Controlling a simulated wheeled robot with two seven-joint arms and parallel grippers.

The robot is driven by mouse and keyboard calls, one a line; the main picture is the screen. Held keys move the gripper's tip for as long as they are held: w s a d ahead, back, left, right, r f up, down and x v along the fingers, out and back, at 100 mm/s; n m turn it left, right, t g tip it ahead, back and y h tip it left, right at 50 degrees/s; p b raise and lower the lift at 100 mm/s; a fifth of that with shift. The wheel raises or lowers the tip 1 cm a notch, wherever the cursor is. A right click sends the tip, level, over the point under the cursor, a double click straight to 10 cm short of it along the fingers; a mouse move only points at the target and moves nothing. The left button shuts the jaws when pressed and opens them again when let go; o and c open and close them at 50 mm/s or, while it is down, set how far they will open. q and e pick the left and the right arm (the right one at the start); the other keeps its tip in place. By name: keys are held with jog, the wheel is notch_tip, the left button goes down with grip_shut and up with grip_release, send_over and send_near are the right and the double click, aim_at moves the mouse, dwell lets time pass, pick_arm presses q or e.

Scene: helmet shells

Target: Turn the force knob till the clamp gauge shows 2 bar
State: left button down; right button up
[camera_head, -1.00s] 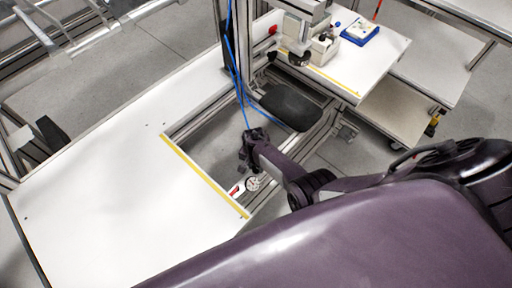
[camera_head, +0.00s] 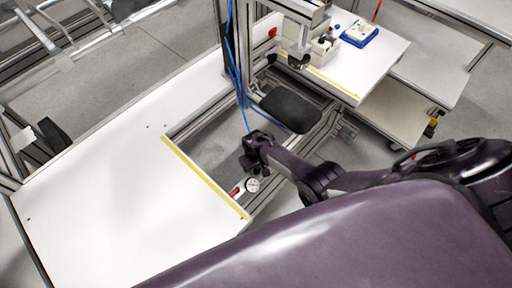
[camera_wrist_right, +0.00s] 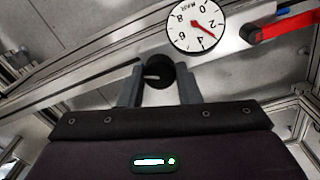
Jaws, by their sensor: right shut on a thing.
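The force knob (camera_wrist_right: 159,71) is a round black knob with a pale mark. In the right wrist view it sits between the two grey fingers of my right gripper (camera_wrist_right: 160,84), which is shut on it. The clamp gauge (camera_wrist_right: 196,24) is a white dial with a red needle pointing to the lower right, near the 2; the exact value is hard to read. In the head view the gauge (camera_head: 252,185) lies just below my right gripper (camera_head: 250,161), and the knob cannot be made out there. My left gripper is not in view.
A red lever (camera_wrist_right: 285,25) is beside the gauge. A white table (camera_head: 110,210) with a yellow strip (camera_head: 205,178) lies to the left. Blue hoses (camera_head: 236,70) run down the frame post. A black pad (camera_head: 291,108) lies behind the gripper.

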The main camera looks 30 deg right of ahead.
jog(key=shift+s+n, duration=0.1)
jog(key=shift+n, duration=1.6)
jog(key=o, duration=1)
jog(key=shift+c, duration=0.2)
jog(key=shift+f, duration=0.1)
